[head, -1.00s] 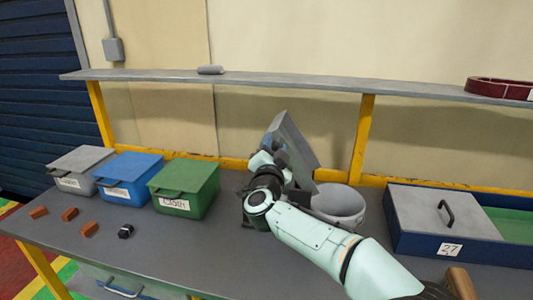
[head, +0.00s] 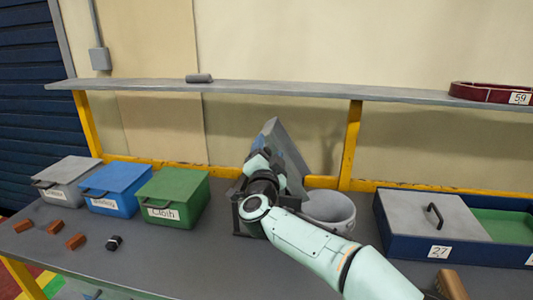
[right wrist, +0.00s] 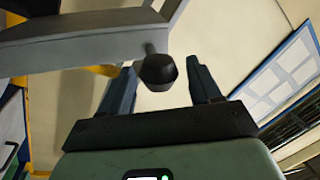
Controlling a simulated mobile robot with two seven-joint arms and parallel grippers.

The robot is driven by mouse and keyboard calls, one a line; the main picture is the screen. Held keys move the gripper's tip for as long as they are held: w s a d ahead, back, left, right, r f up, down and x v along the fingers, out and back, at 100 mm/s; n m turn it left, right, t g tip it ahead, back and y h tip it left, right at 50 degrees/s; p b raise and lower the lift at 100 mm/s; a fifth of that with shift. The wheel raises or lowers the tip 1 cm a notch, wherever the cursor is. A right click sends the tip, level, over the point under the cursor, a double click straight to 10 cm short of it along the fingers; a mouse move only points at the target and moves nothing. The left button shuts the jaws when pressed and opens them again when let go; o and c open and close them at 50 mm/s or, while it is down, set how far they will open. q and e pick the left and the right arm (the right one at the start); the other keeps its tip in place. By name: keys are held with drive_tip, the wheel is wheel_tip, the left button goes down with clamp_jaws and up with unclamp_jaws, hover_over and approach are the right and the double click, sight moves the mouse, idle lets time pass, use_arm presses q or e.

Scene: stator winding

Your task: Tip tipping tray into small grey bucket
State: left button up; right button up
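The grey tipping tray (head: 289,143) stands steeply tilted on a dark stand (head: 238,213), in the middle of the table. The small grey bucket (head: 341,213) stands just to its right, partly behind my right forearm. Its inside is mostly hidden. My right gripper (head: 263,158) is at the tray's near side. In the right wrist view, its two fingers (right wrist: 160,88) are apart, on either side of a dark knob (right wrist: 159,72) at the tray's grey edge (right wrist: 75,45), with gaps showing on both sides. My left gripper is not in view.
Grey (head: 68,171), blue (head: 116,180) and green (head: 176,192) lidded boxes stand at left, with several small brown blocks (head: 55,227) and a black part (head: 114,243) in front. A blue tray with a grey lid (head: 423,212) is at right. A shelf (head: 300,91) runs behind.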

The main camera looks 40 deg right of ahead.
drive_tip(key=shift+w+a+f, duration=0.1)
drive_tip(key=shift+f, duration=0.05)
drive_tip(key=shift+a, duration=0.1)
drive_tip(key=shift+s+a+f, duration=0.15)
drive_tip(key=shift+s+a, duration=0.15)
drive_tip(key=b+v, duration=0.1)
drive_tip(key=v, duration=1.1)
drive_tip(key=shift+s+b, duration=0.25)
drive_tip(key=shift+b, duration=0.15)
